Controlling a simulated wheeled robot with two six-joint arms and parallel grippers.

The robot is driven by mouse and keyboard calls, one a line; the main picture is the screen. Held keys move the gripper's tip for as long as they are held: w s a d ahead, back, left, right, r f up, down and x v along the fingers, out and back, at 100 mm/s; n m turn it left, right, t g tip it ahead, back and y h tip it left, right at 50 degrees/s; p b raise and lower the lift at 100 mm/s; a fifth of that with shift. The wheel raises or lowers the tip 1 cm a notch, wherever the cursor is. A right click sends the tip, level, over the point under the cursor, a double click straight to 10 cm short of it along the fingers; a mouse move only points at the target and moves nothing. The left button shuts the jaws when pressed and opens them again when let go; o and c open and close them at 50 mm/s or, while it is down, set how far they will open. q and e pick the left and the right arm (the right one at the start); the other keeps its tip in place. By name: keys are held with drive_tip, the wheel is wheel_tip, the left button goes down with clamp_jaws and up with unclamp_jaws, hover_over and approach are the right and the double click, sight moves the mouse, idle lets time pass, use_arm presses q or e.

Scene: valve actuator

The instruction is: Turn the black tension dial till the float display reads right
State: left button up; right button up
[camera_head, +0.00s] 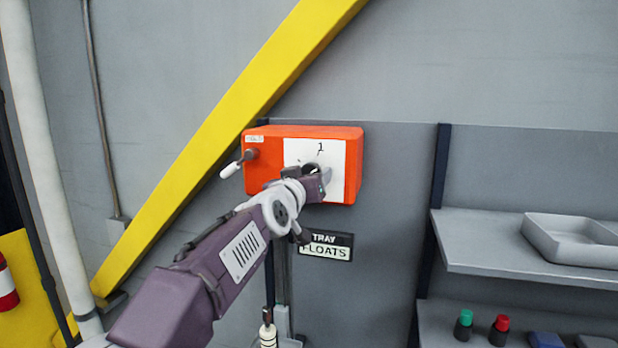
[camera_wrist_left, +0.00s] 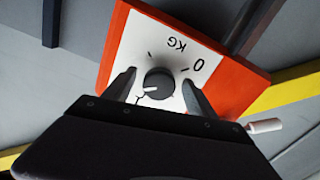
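The orange box (camera_head: 254,178) hangs on the grey wall. Its white face has a "1" above the dial in the head view; the wrist view shows "KG" and "0" upside down. The black dial (camera_wrist_left: 159,83) has a white pointer mark toward the left of the wrist view. My left gripper (camera_wrist_left: 158,85) is at the dial, one finger on each side, with narrow gaps visible between fingers and dial. In the head view my left gripper (camera_head: 318,178) mostly hides the dial. The display (camera_head: 325,245) below the box reads "TRAY FLOATS", with "FLOATS" on a light panel. My right gripper is not in view.
A lever with a white handle (camera_head: 231,170) sticks out from the box's left side. A yellow diagonal beam (camera_head: 215,140) passes behind it. At the right, a shelf (camera_head: 480,240) holds a pale tray (camera_head: 575,262). Green-capped (camera_head: 464,325) and red-capped (camera_head: 499,330) bottles stand below.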

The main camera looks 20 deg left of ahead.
use_arm(q)
drive_tip(key=s+b, duration=0.2)
drive_tip(key=s, duration=0.8)
wheel_tip(320, 180, down, 42)
drive_tip(key=m+g+b, duration=0.1)
drive_tip(key=g+b, duration=0.6)
drive_tip(key=b, duration=0.6)
drive_tip(key=s+f+g+b, duration=0.25)
drive_tip(key=s+f, duration=0.35)
drive_tip(key=f, duration=0.3)
drive_tip(key=s+f+g+b, duration=0.1)
drive_tip(key=s+f+g, duration=0.4)
drive_tip(key=f, duration=0.4)
drive_tip(key=s+f+g, duration=0.2)
drive_tip(key=s+f, duration=0.3)
drive_tip(key=s, duration=0.6)
drive_tip(key=shift+s+a+f+m+p, duration=0.15)
drive_tip(key=shift+s+f+m+p, duration=0.15)
drive_tip(key=shift+s+m, duration=0.1)
